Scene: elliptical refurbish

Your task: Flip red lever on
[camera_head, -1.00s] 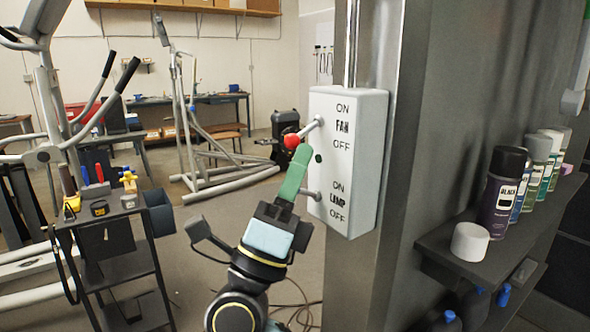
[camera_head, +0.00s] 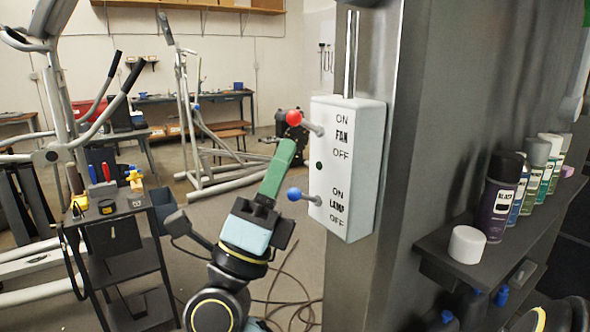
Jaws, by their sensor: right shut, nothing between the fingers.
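A white switch box (camera_head: 346,165) is fixed to a grey pillar. Its upper lever, marked FAN, has a red ball (camera_head: 293,117) and tilts up toward ON. The lower lever, marked LAMP, has a blue ball (camera_head: 294,194) and points out to the left, a little upward. My right gripper (camera_head: 286,148) has green fingers, shut and empty. Its tips are just below the red ball and left of the box, apart from the ball in the picture. My left gripper is out of view.
A dark shelf (camera_head: 452,267) on the right holds several spray cans (camera_head: 498,200) and a white cap (camera_head: 467,244). A black tool cart (camera_head: 110,221) and exercise machines stand at left.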

